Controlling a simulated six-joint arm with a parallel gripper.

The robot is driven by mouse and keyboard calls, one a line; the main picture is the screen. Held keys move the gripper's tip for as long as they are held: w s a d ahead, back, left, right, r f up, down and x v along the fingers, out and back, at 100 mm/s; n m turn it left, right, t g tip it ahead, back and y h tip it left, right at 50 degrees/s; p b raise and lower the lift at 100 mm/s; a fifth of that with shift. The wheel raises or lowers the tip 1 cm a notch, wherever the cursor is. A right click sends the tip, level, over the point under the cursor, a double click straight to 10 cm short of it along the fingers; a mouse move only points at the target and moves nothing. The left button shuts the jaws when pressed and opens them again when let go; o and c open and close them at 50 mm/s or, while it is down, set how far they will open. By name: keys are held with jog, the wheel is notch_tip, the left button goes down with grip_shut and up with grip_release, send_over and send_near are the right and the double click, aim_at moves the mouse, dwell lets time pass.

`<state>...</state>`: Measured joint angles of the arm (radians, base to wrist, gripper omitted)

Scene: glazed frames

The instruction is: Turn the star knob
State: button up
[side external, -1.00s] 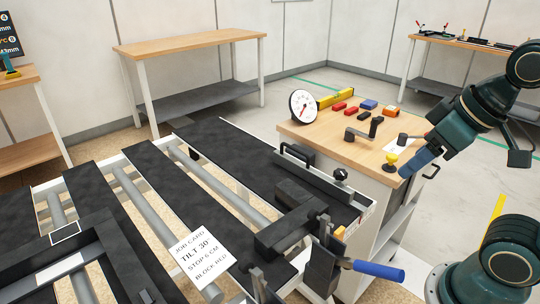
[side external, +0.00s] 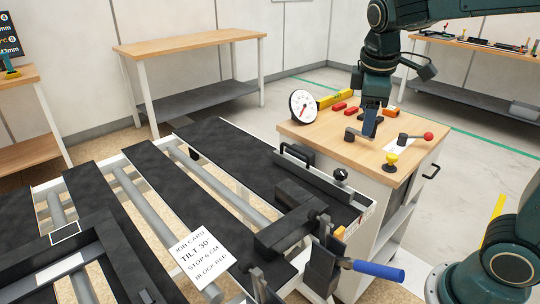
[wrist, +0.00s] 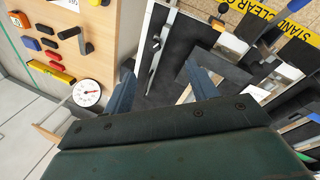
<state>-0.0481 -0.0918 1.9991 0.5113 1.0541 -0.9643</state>
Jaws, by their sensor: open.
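The star knob (side external: 340,174) is small and black. A small dark round part near the top of the wrist view may be the knob; I cannot tell for sure.
A blue-handled clamp (side external: 378,270) sticks out at the table's front. The job card (side external: 196,257) lies on the slats.

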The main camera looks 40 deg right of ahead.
aim_at(341, 171)
jog(key=w+d+f+n+g+h, duration=0.1)
jog(key=w+f+n+g, duration=0.3)
jog(key=w+f, duration=0.4)
jog(key=w+n, duration=0.1)
jog(key=w, duration=0.1)
jog(key=shift+w, duration=0.3)
jog(key=shift+f, duration=0.1)
jog(key=shift+x, duration=6.85)
jog(key=c, duration=1)
